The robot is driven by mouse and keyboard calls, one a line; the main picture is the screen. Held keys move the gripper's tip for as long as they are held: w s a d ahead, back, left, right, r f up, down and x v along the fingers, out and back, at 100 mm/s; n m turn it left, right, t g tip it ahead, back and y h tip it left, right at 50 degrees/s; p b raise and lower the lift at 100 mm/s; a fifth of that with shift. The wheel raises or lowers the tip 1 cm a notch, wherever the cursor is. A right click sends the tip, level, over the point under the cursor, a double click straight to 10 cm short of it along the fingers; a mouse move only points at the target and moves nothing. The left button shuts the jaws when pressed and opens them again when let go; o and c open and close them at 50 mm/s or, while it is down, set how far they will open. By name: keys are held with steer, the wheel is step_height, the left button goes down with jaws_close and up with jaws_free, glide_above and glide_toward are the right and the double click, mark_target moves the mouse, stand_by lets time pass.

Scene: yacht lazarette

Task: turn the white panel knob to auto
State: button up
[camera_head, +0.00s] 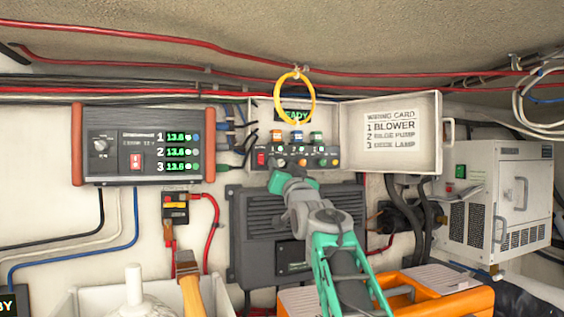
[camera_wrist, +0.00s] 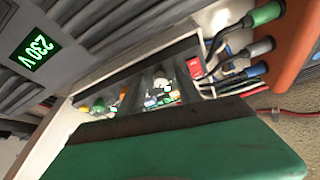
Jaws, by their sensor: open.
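My gripper (camera_head: 291,180) is at the lower edge of the open wall box (camera_head: 390,165), in front of its row of controls. It is open, with nothing seen between the jaws. In the wrist view a large green finger (camera_wrist: 185,150) fills the bottom, below the control row. The row has a red switch (camera_head: 261,158) at its left and several small coloured parts. Small white parts (camera_wrist: 152,100) show among them in the wrist view, too small to tell whether one is the knob. Another pale knob (camera_head: 100,145) is on the black display unit (camera_head: 130,175) at left. No "auto" mark is readable.
A yellow ring (camera_head: 278,92) hangs before the box, by a "READY" display. The box door, with a wiring card (camera_head: 391,125), stands open at right. A grey finned unit (camera_head: 258,215) is below. Cables run between the units. An orange case (camera_head: 455,300) is at lower right.

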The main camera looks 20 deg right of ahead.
steer(key=shift+c, duration=0.5)
jaws_close()
